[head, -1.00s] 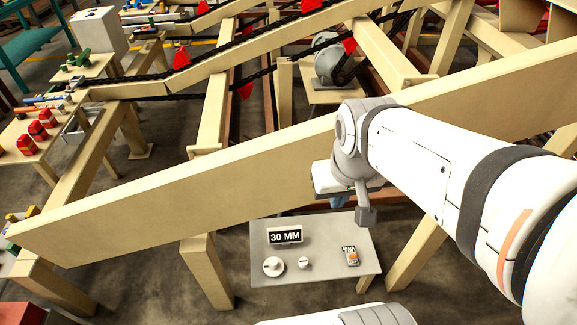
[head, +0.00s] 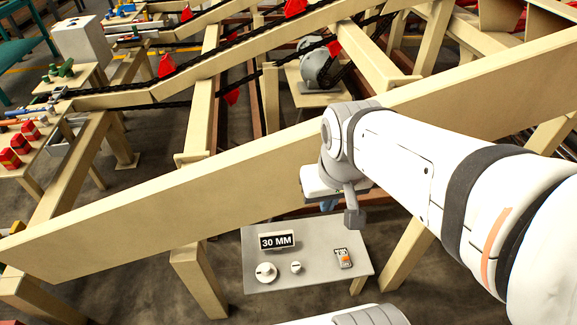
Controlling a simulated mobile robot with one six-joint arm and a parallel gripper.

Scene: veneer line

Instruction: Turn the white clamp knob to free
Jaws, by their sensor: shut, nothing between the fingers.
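A grey panel (head: 315,279) stands low in the middle of the head view. Two white round parts sit on it: a larger knob (head: 266,272) at the left with a small raised part, and a smaller white knob (head: 296,267) just right of it. I cannot tell which is the clamp knob, nor read its setting. My gripper (head: 330,204) is at the end of my arm, above and behind the panel, apart from the knobs. It is shut and empty; its fingers are mostly hidden by the wrist.
A black "30 MM" sign (head: 277,241) stands behind the knobs. A small orange and grey device (head: 343,258) lies at the panel's right. A long beige beam (head: 190,199) runs diagonally behind the panel. Red blocks (head: 18,147) rest on a bench at left.

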